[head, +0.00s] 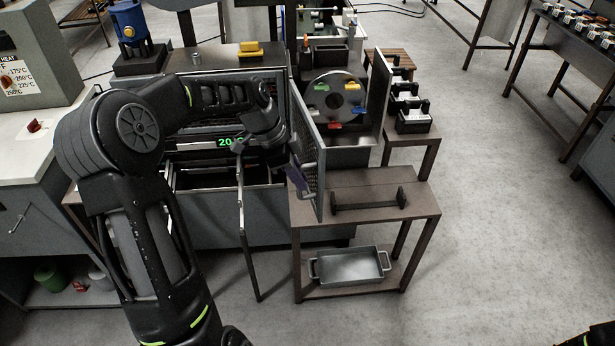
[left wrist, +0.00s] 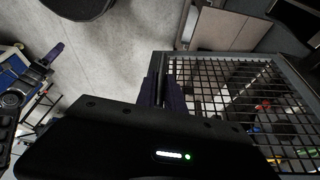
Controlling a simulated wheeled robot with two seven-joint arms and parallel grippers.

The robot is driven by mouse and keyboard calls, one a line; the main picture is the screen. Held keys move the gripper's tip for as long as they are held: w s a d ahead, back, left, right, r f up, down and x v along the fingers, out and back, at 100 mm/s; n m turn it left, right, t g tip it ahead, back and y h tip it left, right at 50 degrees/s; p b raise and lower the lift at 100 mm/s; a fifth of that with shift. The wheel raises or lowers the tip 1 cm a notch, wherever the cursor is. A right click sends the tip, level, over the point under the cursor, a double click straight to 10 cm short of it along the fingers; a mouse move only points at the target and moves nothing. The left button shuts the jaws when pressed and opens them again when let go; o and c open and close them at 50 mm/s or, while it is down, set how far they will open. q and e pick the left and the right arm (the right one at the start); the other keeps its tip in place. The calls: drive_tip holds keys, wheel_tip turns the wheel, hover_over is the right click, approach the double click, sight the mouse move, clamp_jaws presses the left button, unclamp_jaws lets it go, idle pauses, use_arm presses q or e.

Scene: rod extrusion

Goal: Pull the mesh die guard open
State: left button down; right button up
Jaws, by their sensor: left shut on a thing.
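The mesh die guard (head: 309,150) is a grey-framed mesh panel, seen almost edge-on in the head view. It stands out toward me, left of the round die plate (head: 336,97), whose face with coloured pieces shows uncovered. In the left wrist view the guard's mesh (left wrist: 228,88) fills the right side. My left gripper (head: 300,182) is at the guard's near end, with its purple fingers shut on the guard's handle. The left wrist view shows the fingers (left wrist: 161,88) around the dark handle bar (left wrist: 160,68). My right gripper is out of view.
A brown side table (head: 375,180) holds a dark bracket (head: 368,198), with a metal tray (head: 349,266) on its lower shelf. A thin-legged stand (head: 247,235) is left of the guard. Black-handled blocks (head: 413,115) sit on a bench at right.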

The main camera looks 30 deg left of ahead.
use_arm(q)
drive_tip(key=shift+s+a, duration=0.75)
drive_tip(key=shift+a, duration=0.35)
drive_tip(key=shift+s+a, duration=0.7)
drive_tip(key=shift+a, duration=0.35)
drive_tip(key=c, duration=1.5)
unclamp_jaws()
drive_tip(key=shift+o, duration=0.2)
drive_tip(key=shift+r, duration=0.1)
drive_tip(key=b+v, duration=0.1)
drive_tip(key=v, duration=0.6)
drive_tip(key=shift+r+b, duration=0.35)
drive_tip(key=shift+b, duration=0.05)
drive_tip(key=shift+a, duration=0.1)
